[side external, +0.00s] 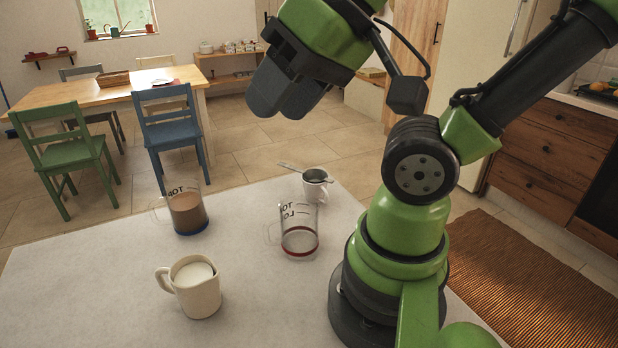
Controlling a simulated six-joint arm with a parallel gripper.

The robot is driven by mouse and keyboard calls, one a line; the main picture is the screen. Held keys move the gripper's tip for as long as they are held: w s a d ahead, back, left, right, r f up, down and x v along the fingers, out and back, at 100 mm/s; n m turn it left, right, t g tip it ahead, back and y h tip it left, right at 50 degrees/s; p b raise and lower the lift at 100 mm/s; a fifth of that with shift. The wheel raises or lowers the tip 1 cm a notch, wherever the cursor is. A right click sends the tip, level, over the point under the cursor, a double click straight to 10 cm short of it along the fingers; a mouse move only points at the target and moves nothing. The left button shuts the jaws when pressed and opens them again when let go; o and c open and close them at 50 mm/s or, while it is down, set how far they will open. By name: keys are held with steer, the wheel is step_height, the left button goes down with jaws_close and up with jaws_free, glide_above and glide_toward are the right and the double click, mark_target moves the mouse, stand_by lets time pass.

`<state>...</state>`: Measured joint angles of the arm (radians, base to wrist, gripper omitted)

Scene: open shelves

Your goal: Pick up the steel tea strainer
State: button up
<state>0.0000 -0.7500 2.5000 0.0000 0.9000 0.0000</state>
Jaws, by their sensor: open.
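The steel tea strainer (313,176) rests on top of a small white cup (316,193) at the back of the white table. Its thin handle points left and sticks out past the cup's rim. My gripper (281,103) is open and empty. In the picture it is above and slightly left of the strainer, well apart from it, with its dark fingers angled down to the left. The fingers overlap each other in part, so the gap between them is hard to see.
A clear measuring cup with a red base (300,238) stands just in front of the white cup. A blue-based one with brown liquid (188,213) stands left. A cream jug of white liquid (196,290) is at the front. The table (90,262) is bare at left.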

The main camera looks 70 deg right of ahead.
steer(key=shift+o, duration=0.2)
stand_by(0.4)
steer(key=w+d+g+h, duration=0.2)
steer(key=w+d, duration=0.3)
steer(key=w, duration=0.1)
steer(key=n+g, duration=0.1)
steer(key=g, duration=0.4)
glide_above(288, 166)
step_height(288, 166, down, 16)
step_height(288, 166, down, 4)
steer(key=shift+s+d+f, duration=0.1)
steer(key=shift+d+f, duration=0.05)
steer(key=shift+f, duration=3.05)
jaws_close()
